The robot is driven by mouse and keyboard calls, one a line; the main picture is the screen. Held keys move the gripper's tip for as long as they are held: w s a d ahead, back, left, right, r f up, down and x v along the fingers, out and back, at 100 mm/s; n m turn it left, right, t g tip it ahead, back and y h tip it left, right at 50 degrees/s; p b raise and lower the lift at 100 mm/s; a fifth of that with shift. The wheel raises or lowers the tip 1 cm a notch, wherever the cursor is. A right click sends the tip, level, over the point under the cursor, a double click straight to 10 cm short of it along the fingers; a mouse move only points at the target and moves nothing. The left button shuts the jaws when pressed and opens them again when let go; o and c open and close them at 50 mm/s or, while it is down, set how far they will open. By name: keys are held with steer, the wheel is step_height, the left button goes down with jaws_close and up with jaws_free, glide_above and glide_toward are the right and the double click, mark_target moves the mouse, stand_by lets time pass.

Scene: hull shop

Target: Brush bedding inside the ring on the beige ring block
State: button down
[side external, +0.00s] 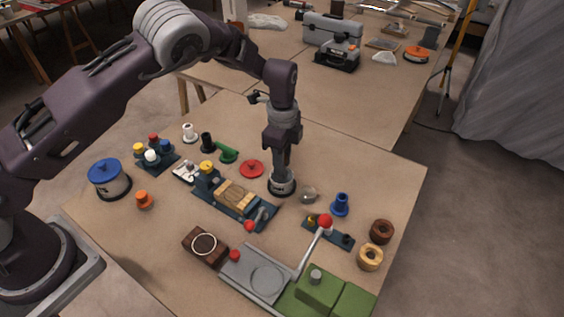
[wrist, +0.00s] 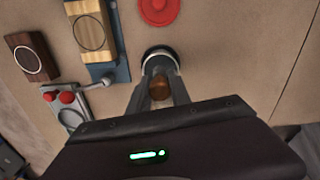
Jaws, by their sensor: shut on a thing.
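The beige ring block (side external: 224,186) is light wood with a thin dark ring on its top, held in a blue fixture in the middle of the table. It also shows at upper left in the wrist view (wrist: 97,11). My gripper (wrist: 162,88) is shut on the brown knob of a round tool with a dark body and pale rim (wrist: 158,51); I take it for the brush. In the side view the tool (side external: 282,187) is upright at or just above the table, right of the block and apart from it. I cannot tell whether it touches the table. No bedding is distinguishable inside the ring.
A dark brown block with a white ring (side external: 194,239) lies in front of the fixture. A red lid (side external: 252,169) is left of my gripper, a glass dome (side external: 308,195) right. A red-knobbed lever (side external: 325,221) rises in front. A blue fixture clamp handle (side external: 262,214) stands beside the block.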

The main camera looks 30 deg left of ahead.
steer(key=shift+r, duration=3.15)
steer(key=shift+a, duration=0.1)
